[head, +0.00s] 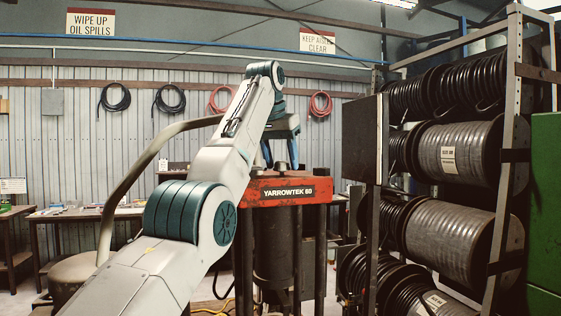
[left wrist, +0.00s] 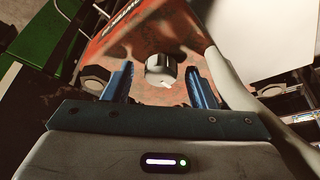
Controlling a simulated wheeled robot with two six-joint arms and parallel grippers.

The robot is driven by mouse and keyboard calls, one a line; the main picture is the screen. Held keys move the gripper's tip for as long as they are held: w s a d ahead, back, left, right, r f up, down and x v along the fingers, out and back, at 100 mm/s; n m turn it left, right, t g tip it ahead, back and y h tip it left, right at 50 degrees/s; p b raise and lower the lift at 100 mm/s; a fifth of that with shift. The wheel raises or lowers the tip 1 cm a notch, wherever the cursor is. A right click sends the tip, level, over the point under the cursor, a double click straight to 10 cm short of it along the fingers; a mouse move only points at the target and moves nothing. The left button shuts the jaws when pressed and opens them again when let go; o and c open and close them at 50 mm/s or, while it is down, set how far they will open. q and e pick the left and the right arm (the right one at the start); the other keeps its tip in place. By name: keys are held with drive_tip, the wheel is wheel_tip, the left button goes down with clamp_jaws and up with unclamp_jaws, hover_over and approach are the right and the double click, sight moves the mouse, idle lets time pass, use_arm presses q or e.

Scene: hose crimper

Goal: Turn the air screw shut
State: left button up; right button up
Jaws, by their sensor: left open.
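My left gripper (head: 280,154) is above the press top, pointing down. In the left wrist view its blue fingers (left wrist: 159,74) are open, one on each side of the knob, with visible gaps. I cannot tell how far the screw is turned. My right gripper is not in view.
A curved grey pipe (head: 135,185) rises left of the press and passes close to my left arm. A rack of black hose reels (head: 455,155) stands at the right, with a green cabinet (head: 545,200) beside it. Workbenches (head: 75,213) line the back wall.

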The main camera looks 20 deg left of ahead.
use_arm(q)
drive_tip(key=shift+s, duration=0.2)
drive_tip(key=shift+c, duration=1.3)
drive_tip(key=shift+w, duration=0.15)
drive_tip(key=c, duration=0.7)
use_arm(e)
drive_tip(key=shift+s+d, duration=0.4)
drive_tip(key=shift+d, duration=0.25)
